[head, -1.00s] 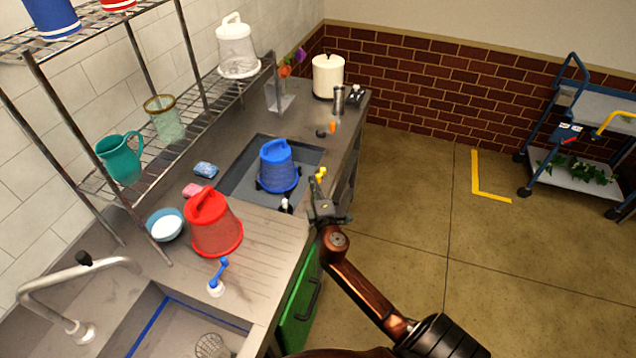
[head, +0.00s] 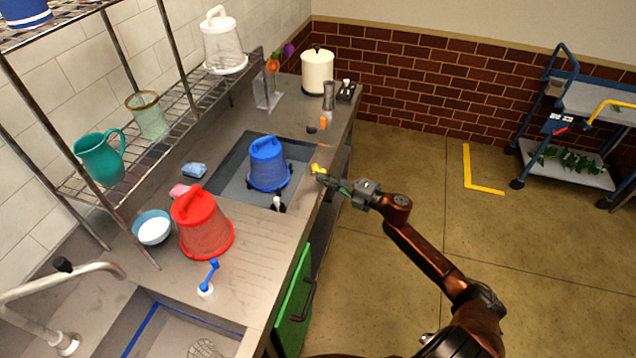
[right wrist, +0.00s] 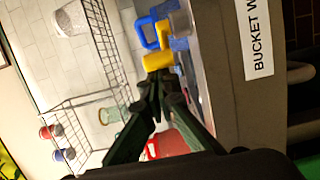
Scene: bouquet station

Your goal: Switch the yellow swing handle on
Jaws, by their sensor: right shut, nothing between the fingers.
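The yellow swing handle (head: 318,168) sits at the front edge of the sink counter, beside the blue bucket (head: 268,168). It also shows in the right wrist view (right wrist: 157,61), just beyond my fingertips. My right gripper (head: 324,180) reaches in from the right, shut and empty, with its tips at the handle. In the right wrist view its tips (right wrist: 154,78) overlap the handle's lower edge; I cannot tell whether they touch. The handle's base is partly hidden. My left gripper is not in view.
A red bucket (head: 203,225) and a blue swing handle (head: 209,277) stand nearer on the counter. A wire shelf (head: 172,118) holds jugs at left. The open floor (head: 400,180) is clear up to a cart (head: 575,165) at right.

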